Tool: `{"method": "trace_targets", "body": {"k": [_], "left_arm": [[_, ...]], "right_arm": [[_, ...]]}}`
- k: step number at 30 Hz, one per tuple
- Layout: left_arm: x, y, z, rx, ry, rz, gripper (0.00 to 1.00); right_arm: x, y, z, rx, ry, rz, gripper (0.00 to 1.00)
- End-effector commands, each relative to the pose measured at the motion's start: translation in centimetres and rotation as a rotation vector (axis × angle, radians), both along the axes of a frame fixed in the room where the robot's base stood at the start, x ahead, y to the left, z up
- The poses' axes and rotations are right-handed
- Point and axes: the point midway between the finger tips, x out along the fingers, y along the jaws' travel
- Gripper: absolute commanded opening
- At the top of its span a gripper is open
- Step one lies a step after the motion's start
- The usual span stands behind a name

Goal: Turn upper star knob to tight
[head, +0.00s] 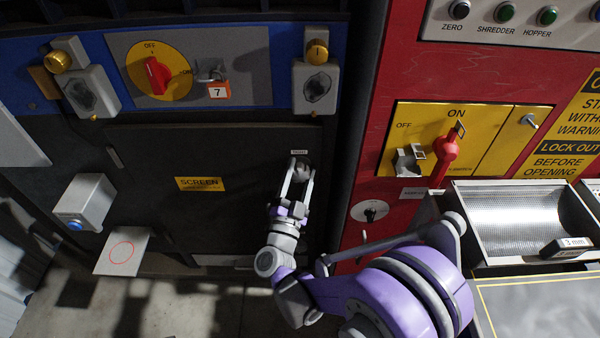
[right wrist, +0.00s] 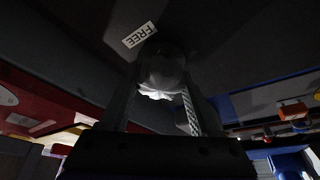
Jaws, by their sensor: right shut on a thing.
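The upper star knob (head: 302,170) is on the dark screen door's right side, just below a small white label (head: 299,152). My right gripper (head: 298,180) reaches up from below with its fingers on either side of the knob, shut on it. In the right wrist view the knob (right wrist: 162,75) is a grey, shadowed lump between the fingers, with a pale lower edge. The label near it reads FREE (right wrist: 139,35). The knob's exact turn angle cannot be told. No second star knob can be made out. My left gripper is not in view.
The dark door carries a yellow SCREEN plate (head: 200,184). Above it are a red rotary switch (head: 156,75) and grey latch boxes (head: 316,87). To the right, a red cabinet has a red lever (head: 446,155); a mesh tray (head: 520,215) stands below it.

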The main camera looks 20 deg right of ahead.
Motion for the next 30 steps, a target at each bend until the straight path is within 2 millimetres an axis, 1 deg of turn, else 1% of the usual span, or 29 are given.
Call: {"method": "trace_targets", "body": {"k": [7,8,12,13,23,26,30], "left_arm": [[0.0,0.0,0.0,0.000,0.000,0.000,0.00],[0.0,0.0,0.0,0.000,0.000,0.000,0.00],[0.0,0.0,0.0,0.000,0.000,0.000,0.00],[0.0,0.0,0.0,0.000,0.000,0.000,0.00],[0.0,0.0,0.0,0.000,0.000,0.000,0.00],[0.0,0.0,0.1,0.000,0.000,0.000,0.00],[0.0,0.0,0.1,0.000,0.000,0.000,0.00]], "right_arm": [[0.0,0.0,0.1,0.000,-0.002,-0.001,0.08],[0.0,0.0,0.1,0.000,-0.002,-0.001,0.65],[0.0,0.0,0.0,0.000,-0.002,-0.001,0.90],[0.0,0.0,0.0,0.001,-0.001,0.000,0.94],[-0.2,0.2,-0.1,0.000,-0.001,0.001,0.94],[-1.1,0.7,-0.4,0.001,-0.001,0.003,0.94],[-3.2,2.1,-1.2,0.002,-0.001,0.005,0.94]]}}
